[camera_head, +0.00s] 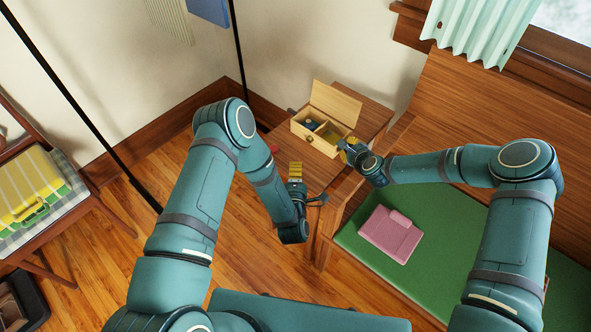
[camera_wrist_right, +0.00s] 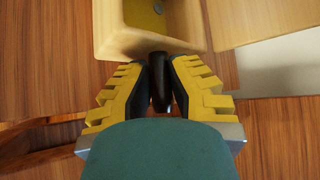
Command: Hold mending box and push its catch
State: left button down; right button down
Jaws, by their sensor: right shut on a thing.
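The mending box (camera_head: 325,150) is light wood and stands on the small wooden table with its lid (camera_head: 335,103) raised. A dark blue item and something yellow show inside. A small round dark catch (camera_head: 310,139) is on its front. My right gripper (camera_head: 347,147) is at the box's right end. In the right wrist view its yellow-padded fingers (camera_wrist_right: 159,85) are closed around a dark piece against the box wall (camera_wrist_right: 150,42). My left gripper (camera_head: 296,168) is in front of the box, apart from it, fingers pointing up. Its finger gap cannot be made out.
The small table (camera_head: 372,120) has some bare top behind and right of the box. A green-cushioned bench (camera_head: 440,220) with a pink item (camera_head: 391,234) is at right. A chair with a yellow-green striped case (camera_head: 30,190) stands at far left. Thin dark poles rise at left.

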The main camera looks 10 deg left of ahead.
jog(key=c, duration=1)
grip_release()
jog(key=shift+d, duration=0.1)
jog(key=shift+o, duration=0.2)
jog(key=shift+s, duration=0.15)
